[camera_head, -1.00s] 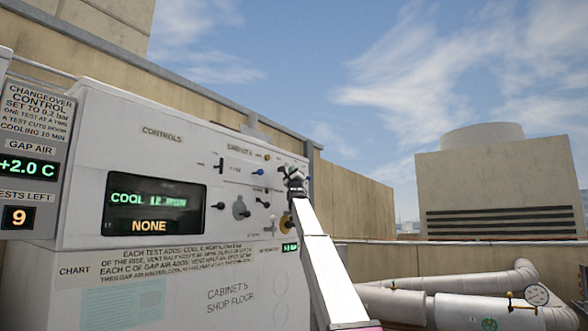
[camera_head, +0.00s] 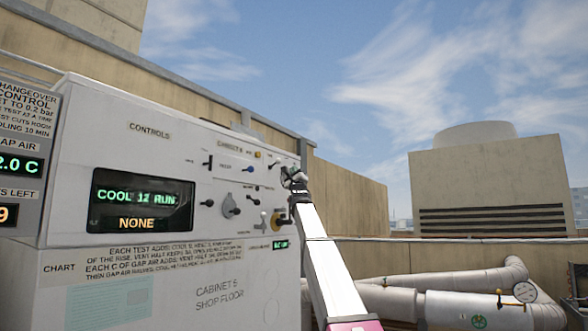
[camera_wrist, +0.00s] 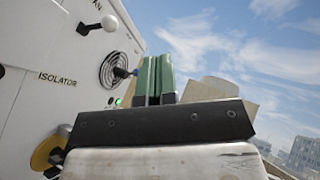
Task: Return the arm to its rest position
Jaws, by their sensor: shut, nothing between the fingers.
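My gripper (camera_wrist: 154,78) shows in the wrist view as two green fingers side by side, shut with nothing between them. In the head view my gripper (camera_head: 293,180) is at the end of my raised white arm, in front of the right end of the control cabinet (camera_head: 150,160). The arm is stretched up and forward.
The cabinet's display (camera_head: 142,203) reads COOL 12 RUN and NONE. Several levers and knobs stick out of the panel near my gripper. Open sky lies right of the arm.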

